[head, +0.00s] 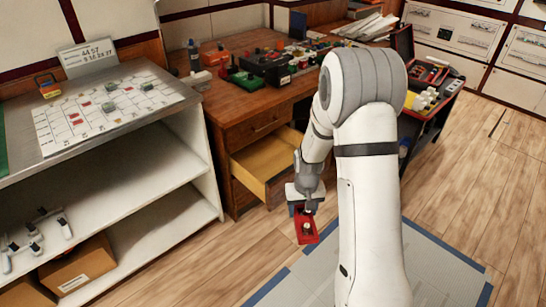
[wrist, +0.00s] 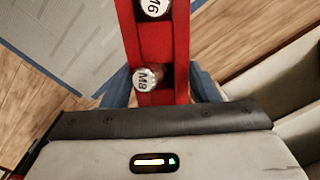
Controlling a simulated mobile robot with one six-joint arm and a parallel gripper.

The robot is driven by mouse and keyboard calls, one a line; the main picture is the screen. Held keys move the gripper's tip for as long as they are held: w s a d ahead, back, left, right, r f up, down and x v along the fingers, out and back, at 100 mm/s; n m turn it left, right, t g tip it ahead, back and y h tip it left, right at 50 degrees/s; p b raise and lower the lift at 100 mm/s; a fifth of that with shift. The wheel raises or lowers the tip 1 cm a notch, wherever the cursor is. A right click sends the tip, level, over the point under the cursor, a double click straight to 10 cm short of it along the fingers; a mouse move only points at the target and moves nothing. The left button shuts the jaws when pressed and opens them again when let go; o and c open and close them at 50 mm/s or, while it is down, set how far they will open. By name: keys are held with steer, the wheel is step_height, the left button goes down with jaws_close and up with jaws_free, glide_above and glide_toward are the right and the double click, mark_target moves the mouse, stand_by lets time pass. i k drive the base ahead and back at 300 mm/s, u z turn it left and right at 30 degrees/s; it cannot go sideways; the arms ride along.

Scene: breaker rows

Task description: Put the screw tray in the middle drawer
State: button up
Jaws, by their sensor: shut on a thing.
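The screw tray is red (head: 306,238), with small round-lidded containers in it. My gripper (head: 307,209) is shut on it and holds it in the air in front of the desk. In the wrist view the tray (wrist: 181,45) sits between my fingers (wrist: 163,88), with lids marked M6 and M8 showing. Its near end is hidden by my gripper. An open drawer (head: 262,158) below the closed top drawer (head: 265,122) sticks out of the wooden desk. The tray is outside it, lower in the picture. My arm hides the drawer's right part.
The desk top (head: 225,98) carries breakers, bins and papers. A metal-topped shelf unit (head: 180,106) with a printed sheet stands at left. A black cart (head: 432,112) with a red case stands at right. A grey floor mat (head: 425,260) lies below.

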mark_target(279, 169)
steer(key=u, duration=0.05)
steer(key=i, duration=1.9)
